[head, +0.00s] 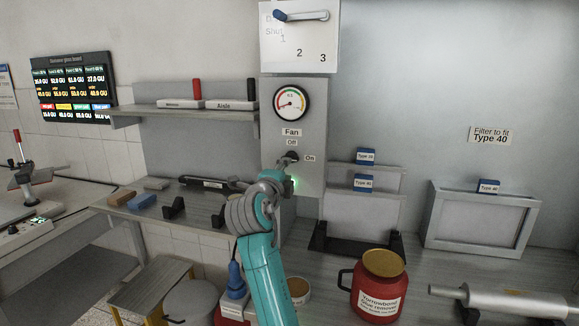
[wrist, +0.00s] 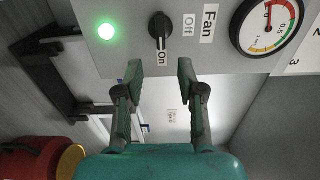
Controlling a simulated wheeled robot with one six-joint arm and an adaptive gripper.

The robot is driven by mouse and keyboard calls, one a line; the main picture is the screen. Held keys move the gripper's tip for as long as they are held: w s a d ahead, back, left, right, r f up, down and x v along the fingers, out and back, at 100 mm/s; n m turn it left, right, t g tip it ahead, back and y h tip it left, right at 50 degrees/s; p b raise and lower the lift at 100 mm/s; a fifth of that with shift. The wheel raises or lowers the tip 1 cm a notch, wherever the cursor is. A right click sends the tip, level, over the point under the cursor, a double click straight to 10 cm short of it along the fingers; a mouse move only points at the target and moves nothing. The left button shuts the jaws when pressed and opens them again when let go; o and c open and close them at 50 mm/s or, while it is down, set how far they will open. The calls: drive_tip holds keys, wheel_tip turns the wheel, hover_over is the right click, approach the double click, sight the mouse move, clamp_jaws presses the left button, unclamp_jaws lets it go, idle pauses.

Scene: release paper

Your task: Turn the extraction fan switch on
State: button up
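The fan switch is a black rotary knob (head: 292,157) on a grey panel (head: 310,120) under a "Fan" label. "Off" is printed above it and "On" to its right. In the wrist view the knob (wrist: 159,30) has its long axis and pale mark lined up toward the "On" label (wrist: 162,53). A green lamp (wrist: 106,31) on the panel is lit. My gripper (wrist: 160,68) is open and empty, its two fingertips short of the knob with a gap between. In the head view my gripper (head: 278,176) is just below the knob, partly overlapping the panel.
A round gauge (head: 291,103) sits above the switch, and a box with a blue-handled lever (head: 300,15) is above that. Filter frames (head: 362,215) stand right of the panel. A red jar (head: 380,286) and a grey cylinder (head: 500,300) are on the bench.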

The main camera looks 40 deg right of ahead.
drive_tip(key=shift+v, duration=2.15)
drive_tip(key=s+a+f+n+t+y, duration=0.1)
drive_tip(key=s+a+f+n+y, duration=0.35)
drive_tip(key=f, duration=0.75)
drive_tip(key=s+a+f+n+t+y, duration=0.2)
drive_tip(key=s+a+f+n, duration=0.35)
drive_tip(key=f, duration=0.65)
drive_tip(key=s+a+f+n+t+y, duration=0.1)
drive_tip(key=s+a+f+n+y, duration=0.2)
drive_tip(key=s+f+n, duration=0.6)
drive_tip(key=s+a+f+n+y, duration=0.1)
drive_tip(key=s+a+f+n, duration=0.15)
drive_tip(key=s, duration=0.55)
drive_tip(key=s+a+f+n+y, duration=0.2)
drive_tip(key=s+f, duration=0.1)
drive_tip(key=s, duration=0.5)
drive_tip(key=s+a+f+n+y, duration=0.1)
drive_tip(key=s+a+f+n, duration=0.15)
drive_tip(key=s, duration=0.55)
drive_tip(key=s+r+n, duration=0.2)
drive_tip(key=s+r, duration=0.2)
drive_tip(key=s, duration=0.6)
drive_tip(key=shift+s+a+r+n+y, duration=0.25)
drive_tip(key=shift+a+r+n+y, duration=0.05)
drive_tip(key=shift+r+y, duration=0.05)
